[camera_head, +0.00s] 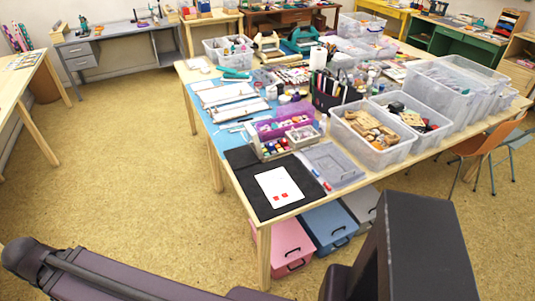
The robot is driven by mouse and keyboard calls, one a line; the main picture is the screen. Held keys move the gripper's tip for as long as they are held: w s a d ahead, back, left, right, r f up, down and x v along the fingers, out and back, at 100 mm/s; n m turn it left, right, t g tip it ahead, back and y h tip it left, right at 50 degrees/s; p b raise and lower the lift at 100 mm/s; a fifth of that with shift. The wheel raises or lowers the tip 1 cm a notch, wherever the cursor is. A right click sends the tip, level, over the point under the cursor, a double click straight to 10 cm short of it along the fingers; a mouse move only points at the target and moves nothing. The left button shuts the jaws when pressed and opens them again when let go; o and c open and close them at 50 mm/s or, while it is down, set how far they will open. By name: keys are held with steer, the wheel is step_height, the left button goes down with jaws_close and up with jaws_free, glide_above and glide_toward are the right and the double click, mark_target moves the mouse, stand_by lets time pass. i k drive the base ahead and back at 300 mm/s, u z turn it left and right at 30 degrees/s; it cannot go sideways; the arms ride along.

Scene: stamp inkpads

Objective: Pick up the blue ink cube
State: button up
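A clear organiser box (257,151) near the front left of the big work table holds small coloured cubes (275,147) in red, yellow and other colours. They are too small for me to single out the blue ink cube for sure. A white sheet (272,182) with two small red marks or pieces (280,196) lies on a black mat (250,205) at the table's near corner. Parts of my own arm cross the bottom of the view, short of the table. I cannot see my gripper's fingers.
Clear bins (372,158) of wooden stamps and other supplies crowd the table's right side. A purple tray (282,125) stands behind the cubes, and a grey lidded case (332,167) lies beside them. Pink (285,240) and blue (328,228) drawer boxes sit underneath. The floor at left (130,180) is clear.

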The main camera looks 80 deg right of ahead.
mark_target(270, 146)
steer(key=k, duration=1.15)
steer(key=z, duration=2.55)
steer(key=i, duration=1)
steer(key=u, duration=0.1)
